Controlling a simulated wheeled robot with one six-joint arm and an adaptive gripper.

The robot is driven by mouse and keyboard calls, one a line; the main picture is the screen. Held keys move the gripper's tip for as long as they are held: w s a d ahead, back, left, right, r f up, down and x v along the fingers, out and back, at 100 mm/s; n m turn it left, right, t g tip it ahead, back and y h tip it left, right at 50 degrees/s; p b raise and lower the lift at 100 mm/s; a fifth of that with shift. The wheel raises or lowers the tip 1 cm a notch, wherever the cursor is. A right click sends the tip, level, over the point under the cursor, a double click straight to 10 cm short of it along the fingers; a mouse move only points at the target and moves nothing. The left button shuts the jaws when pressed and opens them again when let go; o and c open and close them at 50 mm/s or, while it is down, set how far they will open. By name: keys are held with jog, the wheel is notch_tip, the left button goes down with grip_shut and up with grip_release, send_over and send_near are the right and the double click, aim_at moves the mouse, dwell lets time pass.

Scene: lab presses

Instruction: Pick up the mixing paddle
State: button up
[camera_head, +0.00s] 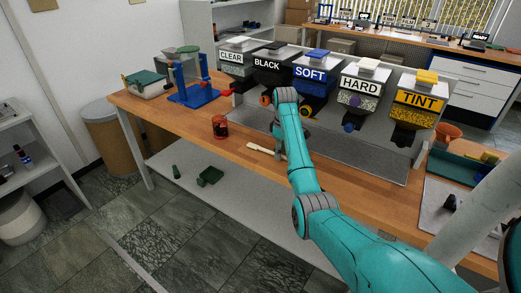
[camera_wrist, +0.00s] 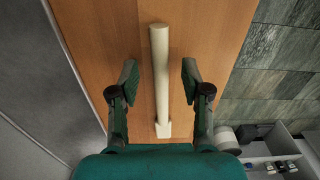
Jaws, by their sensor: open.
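The mixing paddle (camera_wrist: 160,75) is a long pale cream stick with a wider end. It lies on the wooden bench, and in the head view the paddle (camera_head: 262,149) is near the front edge, partly hidden by my arm. My gripper (camera_wrist: 157,78) is open, with one dark finger on each side of the paddle in the wrist view. A gap shows between the paddle and each finger, and nothing is held. In the head view my gripper (camera_head: 279,155) is at the paddle's right part.
A dark red jar (camera_head: 220,127) stands left of the paddle. Behind is a row of labelled dispensers, including SOFT (camera_head: 311,72) and TINT (camera_head: 419,98). A blue press (camera_head: 194,90) stands at the left end. The wooden bench (camera_head: 160,108) is clear in front of the press.

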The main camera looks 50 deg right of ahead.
jog(key=shift+f, duration=0.45)
jog(key=shift+c, duration=0.3)
grip_shut()
